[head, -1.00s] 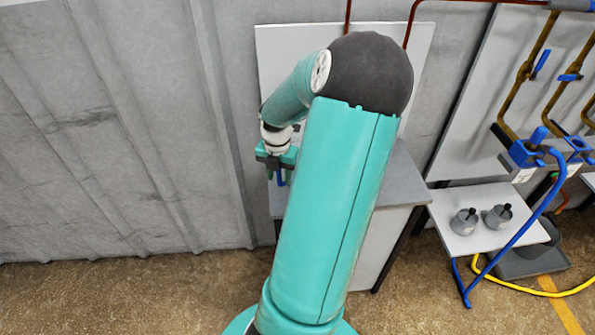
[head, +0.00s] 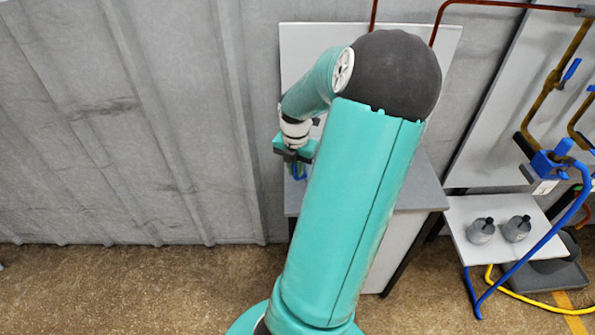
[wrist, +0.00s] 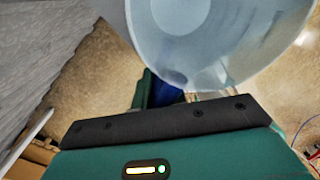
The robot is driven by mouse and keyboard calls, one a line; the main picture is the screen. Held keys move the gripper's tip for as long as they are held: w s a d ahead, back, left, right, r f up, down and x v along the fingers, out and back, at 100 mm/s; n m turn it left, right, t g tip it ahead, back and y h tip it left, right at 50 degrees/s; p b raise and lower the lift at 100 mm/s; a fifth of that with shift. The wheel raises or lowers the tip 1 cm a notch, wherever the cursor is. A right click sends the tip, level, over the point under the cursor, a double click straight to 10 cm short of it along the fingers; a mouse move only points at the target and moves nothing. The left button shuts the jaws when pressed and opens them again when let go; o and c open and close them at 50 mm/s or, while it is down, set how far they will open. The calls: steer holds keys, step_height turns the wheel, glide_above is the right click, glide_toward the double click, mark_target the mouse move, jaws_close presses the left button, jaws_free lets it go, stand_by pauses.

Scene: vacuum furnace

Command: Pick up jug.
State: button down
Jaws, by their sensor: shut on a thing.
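The jug (wrist: 215,40) is a translucent, pale round vessel at the top of the wrist view, with a blue handle (wrist: 163,90) below its rim. My gripper (wrist: 150,92) is shut on the blue handle, with the jug's body just beyond the fingers. In the head view my gripper (head: 295,157) is at the left of my arm, over the left end of the grey bench. Only a bit of blue handle shows below it there; my arm and gripper hide the rest of the jug.
The grey bench (head: 418,185) stands against the wall behind my arm. At right, a small white table (head: 478,215) with blue legs carries two grey containers (head: 498,230). A yellow hose (head: 520,302) lies on the floor. Open floor (head: 130,290) lies to the left.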

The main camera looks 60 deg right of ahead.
steer(key=s+r, duration=1.1)
steer(key=s, duration=0.2)
steer(key=shift+s, duration=0.4)
